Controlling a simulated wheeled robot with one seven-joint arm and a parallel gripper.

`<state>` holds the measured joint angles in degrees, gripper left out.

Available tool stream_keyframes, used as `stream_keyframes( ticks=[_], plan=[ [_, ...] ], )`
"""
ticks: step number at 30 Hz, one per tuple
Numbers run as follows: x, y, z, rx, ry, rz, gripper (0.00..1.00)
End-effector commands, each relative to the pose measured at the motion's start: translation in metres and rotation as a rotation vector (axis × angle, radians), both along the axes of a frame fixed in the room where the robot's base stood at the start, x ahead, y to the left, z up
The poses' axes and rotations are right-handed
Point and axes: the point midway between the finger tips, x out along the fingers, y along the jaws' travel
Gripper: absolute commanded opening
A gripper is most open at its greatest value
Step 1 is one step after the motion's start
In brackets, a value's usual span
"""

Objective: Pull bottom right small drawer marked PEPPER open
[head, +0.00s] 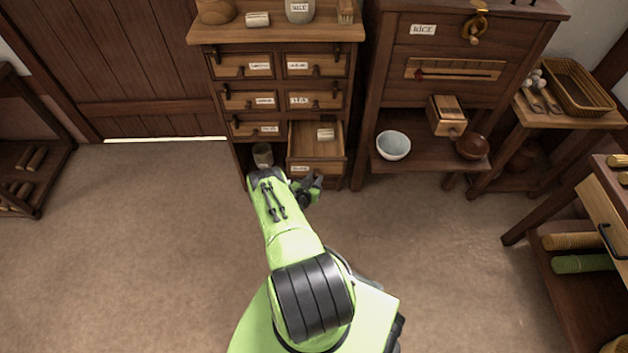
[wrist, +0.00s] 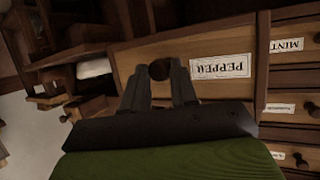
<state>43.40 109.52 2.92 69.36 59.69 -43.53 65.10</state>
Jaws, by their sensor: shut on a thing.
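The bottom right small drawer (head: 325,167) of the wooden cabinet stands well out from the cabinet in the head view, its inside showing. A small pale-labelled item (head: 325,134) lies in it toward the back. In the wrist view the drawer front (wrist: 135,55) fills the upper middle, with its PEPPER label (wrist: 220,67) upside down. My gripper (wrist: 160,73) is shut on the dark round knob (wrist: 160,68), left of the label. In the head view my gripper (head: 304,183) is at the drawer front, and my wrist hides the knob.
The other small drawers, such as the one marked MINT (wrist: 290,45), look shut. A jar (head: 263,155) stands in the open space left of the drawer. A pale bowl (head: 393,145) sits on the shelf at right. The floor (head: 150,230) around my arm is clear.

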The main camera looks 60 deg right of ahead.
Motion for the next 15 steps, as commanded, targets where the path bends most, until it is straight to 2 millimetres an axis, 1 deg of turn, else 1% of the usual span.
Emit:
stream_keyframes(
  ticks=[2, 3, 5, 6, 8, 15],
  plan=[
    [0.0002, 0.0009, -0.0011, 0.003, 0.0, 0.001, 0.0],
    [0.0002, 0.0009, -0.0011, 0.003, 0.0, 0.001, 0.29],
    [0.0002, 0.001, -0.0012, 0.003, 0.0, 0.001, 0.38],
    [0.0002, 0.0009, -0.001, 0.003, 0.0, 0.001, 0.44],
    [0.0001, 0.0007, -0.0009, 0.002, 0.0, 0.001, 0.53],
    [0.0002, 0.0005, -0.0002, 0.001, 0.001, 0.0, 0.53]
  ],
)
